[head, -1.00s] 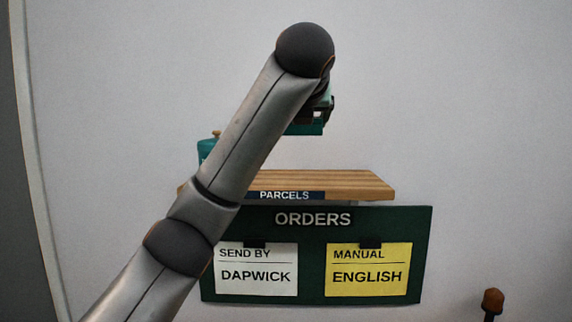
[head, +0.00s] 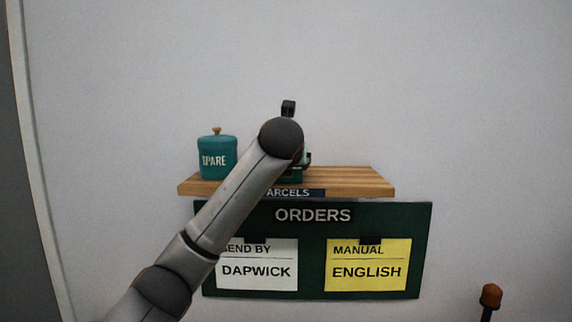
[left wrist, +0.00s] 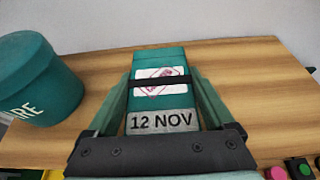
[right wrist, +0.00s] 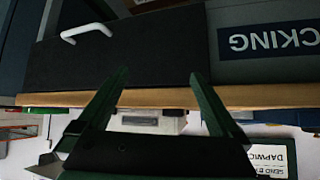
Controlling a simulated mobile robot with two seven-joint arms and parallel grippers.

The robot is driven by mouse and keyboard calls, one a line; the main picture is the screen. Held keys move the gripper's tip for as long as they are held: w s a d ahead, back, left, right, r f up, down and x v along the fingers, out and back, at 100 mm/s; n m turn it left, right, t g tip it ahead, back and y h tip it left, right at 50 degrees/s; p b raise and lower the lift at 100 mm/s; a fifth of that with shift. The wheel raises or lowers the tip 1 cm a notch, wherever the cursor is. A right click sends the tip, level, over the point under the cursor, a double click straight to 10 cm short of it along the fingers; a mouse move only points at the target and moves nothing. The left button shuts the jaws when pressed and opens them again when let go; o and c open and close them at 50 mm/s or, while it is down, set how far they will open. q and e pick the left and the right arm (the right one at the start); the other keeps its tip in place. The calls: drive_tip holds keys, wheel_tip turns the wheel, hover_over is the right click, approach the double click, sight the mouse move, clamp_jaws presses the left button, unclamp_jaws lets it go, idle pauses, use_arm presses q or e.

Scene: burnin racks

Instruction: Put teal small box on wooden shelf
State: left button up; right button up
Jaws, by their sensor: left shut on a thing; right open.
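The teal small box (left wrist: 158,60) has a dark band, a red-marked label and a "12 NOV" tag. In the left wrist view my left gripper (left wrist: 160,85) is shut on it, one finger along each side. The box is over the wooden shelf (left wrist: 250,75); whether it touches the wood I cannot tell. In the head view the shelf (head: 350,182) bears a "PARCELS" label, and my left arm hides most of the box (head: 291,179). My right gripper (right wrist: 158,85) is open and empty in the right wrist view, away from the shelf.
The shelf's right part is clear. A green "ORDERS" board (head: 312,250) with two cards hangs below.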

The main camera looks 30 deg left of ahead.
use_arm(q)
drive_tip(key=o, duration=1.3)
drive_tip(key=shift+f, duration=0.1)
drive_tip(key=shift+o, duration=0.2)
drive_tip(key=shift+s+d+r, duration=0.1)
drive_tip(key=shift+s+r, duration=0.05)
drive_tip(key=shift+r, duration=0.05)
drive_tip(key=b+v, duration=0.2)
drive_tip(key=v, duration=0.9)
drive_tip(key=shift+s+d, duration=0.15)
drive_tip(key=shift+s, duration=0.2)
